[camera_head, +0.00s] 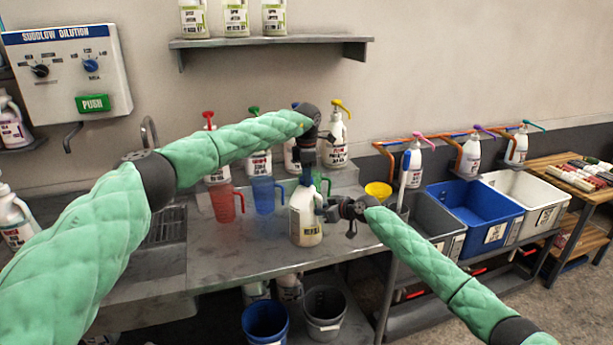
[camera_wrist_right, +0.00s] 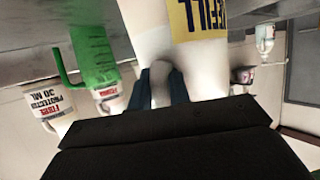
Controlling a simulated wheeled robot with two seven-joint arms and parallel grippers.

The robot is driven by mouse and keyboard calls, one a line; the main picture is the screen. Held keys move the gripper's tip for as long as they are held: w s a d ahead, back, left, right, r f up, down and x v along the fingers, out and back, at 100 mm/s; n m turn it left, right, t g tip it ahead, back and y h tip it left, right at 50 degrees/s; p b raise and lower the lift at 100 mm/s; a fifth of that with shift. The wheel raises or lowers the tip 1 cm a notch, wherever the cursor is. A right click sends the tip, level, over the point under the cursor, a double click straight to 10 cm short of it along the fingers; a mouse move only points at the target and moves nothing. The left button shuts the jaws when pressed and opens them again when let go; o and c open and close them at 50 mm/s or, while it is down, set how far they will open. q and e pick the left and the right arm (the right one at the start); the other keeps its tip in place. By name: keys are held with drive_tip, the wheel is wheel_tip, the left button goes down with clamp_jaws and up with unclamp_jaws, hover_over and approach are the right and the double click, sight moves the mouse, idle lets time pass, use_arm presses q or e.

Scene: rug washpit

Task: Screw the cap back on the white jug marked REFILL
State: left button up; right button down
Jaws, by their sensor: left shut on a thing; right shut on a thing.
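The white REFILL jug (camera_head: 306,228) stands upright near the front edge of the steel counter. Its label shows upside down in the right wrist view (camera_wrist_right: 207,16). My right gripper (camera_head: 327,210) is shut on the jug's handle from the right; its fingers (camera_wrist_right: 162,88) sit on both sides of the handle. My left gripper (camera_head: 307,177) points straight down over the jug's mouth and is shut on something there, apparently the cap. The cap and the jug's mouth are hidden by the fingers, so I cannot tell how the cap sits.
On the steel counter (camera_head: 262,240), a red pitcher (camera_head: 223,204) and a blue pitcher (camera_head: 264,194) stand left of the jug. A green pitcher (camera_wrist_right: 92,55) is close behind. Pump bottles (camera_head: 335,140) line the back. A yellow funnel (camera_head: 378,191) is to the right.

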use_arm(q)
drive_tip(key=o, duration=1.1)
drive_tip(key=shift+r, duration=2.25)
drive_tip(key=shift+r, duration=0.1)
drive_tip(key=shift+c, duration=0.5)
drive_tip(key=shift+w+d+r, duration=0.15)
drive_tip(key=shift+r, duration=0.8)
drive_tip(key=n, duration=0.1)
drive_tip(key=r+n, duration=0.1)
drive_tip(key=n, duration=0.5)
drive_tip(key=shift+r, duration=0.2)
drive_tip(key=n, duration=0.4)
drive_tip(key=shift+a, duration=0.2)
